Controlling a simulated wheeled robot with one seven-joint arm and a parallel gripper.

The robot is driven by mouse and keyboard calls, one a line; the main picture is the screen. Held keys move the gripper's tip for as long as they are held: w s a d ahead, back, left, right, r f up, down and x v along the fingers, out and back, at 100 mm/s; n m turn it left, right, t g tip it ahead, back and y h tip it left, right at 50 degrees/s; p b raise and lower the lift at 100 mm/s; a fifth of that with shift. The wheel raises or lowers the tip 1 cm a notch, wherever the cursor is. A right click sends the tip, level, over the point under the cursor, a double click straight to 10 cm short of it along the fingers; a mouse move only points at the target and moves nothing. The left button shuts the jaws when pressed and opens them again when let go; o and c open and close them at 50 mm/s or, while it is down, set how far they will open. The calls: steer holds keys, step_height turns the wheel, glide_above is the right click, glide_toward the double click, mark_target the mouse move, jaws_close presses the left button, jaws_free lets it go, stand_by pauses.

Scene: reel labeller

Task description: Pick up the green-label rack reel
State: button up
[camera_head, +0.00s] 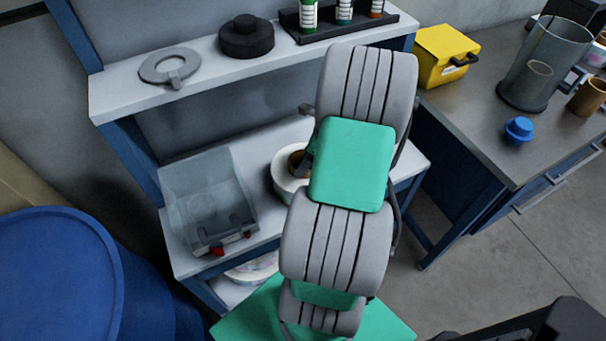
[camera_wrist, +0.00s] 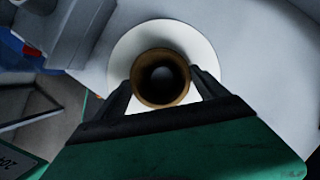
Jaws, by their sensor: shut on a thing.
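A white reel (camera_head: 286,178) with a brown core sits at the middle shelf of the blue-framed rack, partly hidden behind my arm. In the wrist view the reel (camera_wrist: 120,52) is seen from above as a white disc around its brown core (camera_wrist: 139,91). My gripper (camera_wrist: 160,86) has one dark finger on each side of the core and is shut on it. The reel's label colour cannot be made out. In the head view my fingers are mostly hidden by my arm.
A clear bin (camera_head: 205,205) stands left of the reel. The upper shelf (camera_head: 118,98) holds a grey ring (camera_head: 152,68), a black round part (camera_head: 246,38) and a bottle tray. Another reel (camera_head: 250,270) lies lower down. A blue drum (camera_head: 55,275) stands at left, a workbench (camera_head: 470,130) at right.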

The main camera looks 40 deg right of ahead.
steer(key=c, duration=1.2)
steer(key=shift+w+r, duration=0.1)
steer(key=shift+r, duration=0.05)
steer(key=shift+c, duration=0.7)
